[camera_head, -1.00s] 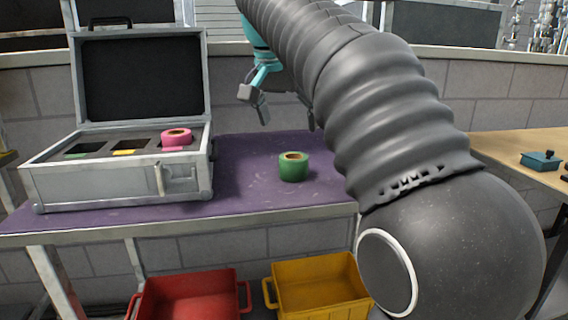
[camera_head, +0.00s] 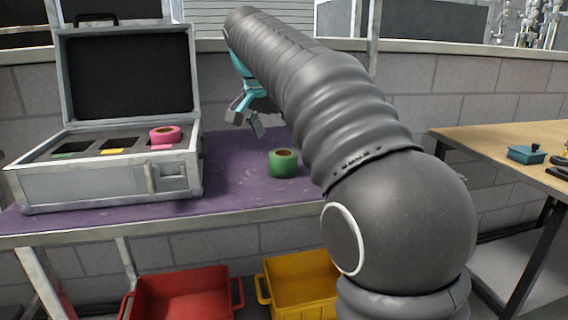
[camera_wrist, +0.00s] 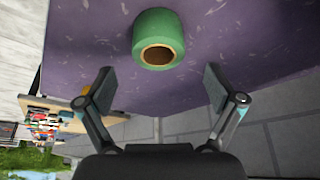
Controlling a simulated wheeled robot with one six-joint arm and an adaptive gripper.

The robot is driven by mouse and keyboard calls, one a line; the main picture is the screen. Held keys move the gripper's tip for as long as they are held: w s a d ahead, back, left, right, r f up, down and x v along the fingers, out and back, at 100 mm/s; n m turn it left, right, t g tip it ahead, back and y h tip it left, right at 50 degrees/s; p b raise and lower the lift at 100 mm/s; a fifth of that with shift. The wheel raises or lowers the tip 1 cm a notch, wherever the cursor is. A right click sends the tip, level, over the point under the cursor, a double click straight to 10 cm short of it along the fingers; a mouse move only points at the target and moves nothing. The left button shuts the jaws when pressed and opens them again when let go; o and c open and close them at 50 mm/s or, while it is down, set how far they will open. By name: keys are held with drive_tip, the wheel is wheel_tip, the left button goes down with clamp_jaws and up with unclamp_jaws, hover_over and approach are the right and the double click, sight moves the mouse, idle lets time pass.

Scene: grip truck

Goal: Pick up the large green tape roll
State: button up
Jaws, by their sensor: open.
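The green tape roll (camera_head: 283,163) stands on the purple tabletop, to the right of the open case. In the wrist view the green roll (camera_wrist: 158,38) lies beyond the fingertips and about midway between them, its brown core showing. My gripper (camera_head: 246,122) is above the table, up and to the left of the roll in the head view, and partly hidden by my arm. In the wrist view my gripper (camera_wrist: 160,82) has its two fingers spread apart with nothing between them. It is not touching the roll.
An open silver case (camera_head: 110,187) on the table's left holds a pink tape roll (camera_head: 165,135). Red (camera_head: 182,297) and yellow (camera_head: 298,285) bins sit below the table. A wooden table (camera_head: 500,140) with a teal box (camera_head: 526,154) is at right. Purple surface around the green roll is clear.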

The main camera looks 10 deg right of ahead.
sight(284, 154)
drive_tip(key=shift+x, duration=2.7)
drive_tip(key=shift+d, duration=0.1)
drive_tip(key=c, duration=1.3)
